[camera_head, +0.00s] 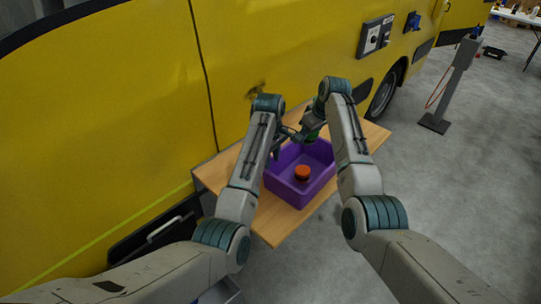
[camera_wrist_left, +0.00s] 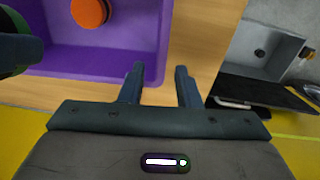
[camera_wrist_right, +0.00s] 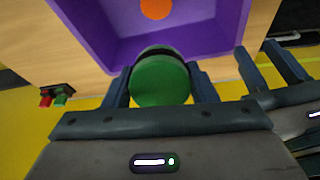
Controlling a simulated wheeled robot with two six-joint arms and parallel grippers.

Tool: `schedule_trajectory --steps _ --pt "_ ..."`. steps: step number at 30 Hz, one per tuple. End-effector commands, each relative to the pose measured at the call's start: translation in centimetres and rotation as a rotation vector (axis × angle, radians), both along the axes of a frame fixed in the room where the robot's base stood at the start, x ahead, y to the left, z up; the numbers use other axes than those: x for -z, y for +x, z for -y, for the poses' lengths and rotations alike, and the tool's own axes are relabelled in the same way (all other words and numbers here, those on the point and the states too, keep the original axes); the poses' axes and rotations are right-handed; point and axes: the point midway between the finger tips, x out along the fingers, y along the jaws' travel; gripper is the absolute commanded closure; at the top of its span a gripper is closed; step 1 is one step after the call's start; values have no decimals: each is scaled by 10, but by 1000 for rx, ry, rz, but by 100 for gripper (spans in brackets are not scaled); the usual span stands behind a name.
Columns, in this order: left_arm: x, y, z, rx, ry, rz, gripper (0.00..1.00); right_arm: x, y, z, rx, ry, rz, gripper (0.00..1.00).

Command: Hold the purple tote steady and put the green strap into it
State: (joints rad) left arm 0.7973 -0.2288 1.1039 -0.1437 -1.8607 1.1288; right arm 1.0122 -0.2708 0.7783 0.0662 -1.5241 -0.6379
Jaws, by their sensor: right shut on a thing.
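The purple tote (camera_head: 285,192) stands on the wooden table, with an orange-red round thing (camera_head: 302,173) inside. My right gripper (camera_wrist_right: 160,85) is shut on the green strap (camera_wrist_right: 160,78), which looks like a round roll with a dark band. It holds the strap at the tote's far side, near the rim; the strap (camera_head: 313,135) is partly hidden in the head view. My left gripper (camera_wrist_left: 160,72) is open at a corner of the tote, its fingers apart on either side of the wall's edge. I cannot tell whether they touch it.
The yellow vehicle (camera_head: 120,100) stands close along the table's far side. The wooden table (camera_head: 360,139) has bare room right of the tote. A small piece with red and green parts (camera_wrist_right: 56,96) shows at left in the right wrist view. A grey post (camera_head: 455,85) stands on the floor.

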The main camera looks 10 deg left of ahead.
Motion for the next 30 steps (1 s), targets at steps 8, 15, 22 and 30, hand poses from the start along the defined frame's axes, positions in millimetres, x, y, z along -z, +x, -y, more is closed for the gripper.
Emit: schedule_trajectory --steps 8,15,22,30 --pt "54 1 0 0 1 -4 70 -1 0 0 0 0 1 77" --pt "91 3 1 1 1 -2 70 -1 0 0 0 0 1 77" --pt "106 4 2 1 1 -1 70 -1 0 0 0 0 1 77" --pt "107 4 2 1 0 0 70 -1 0 0 0 0 1 77"
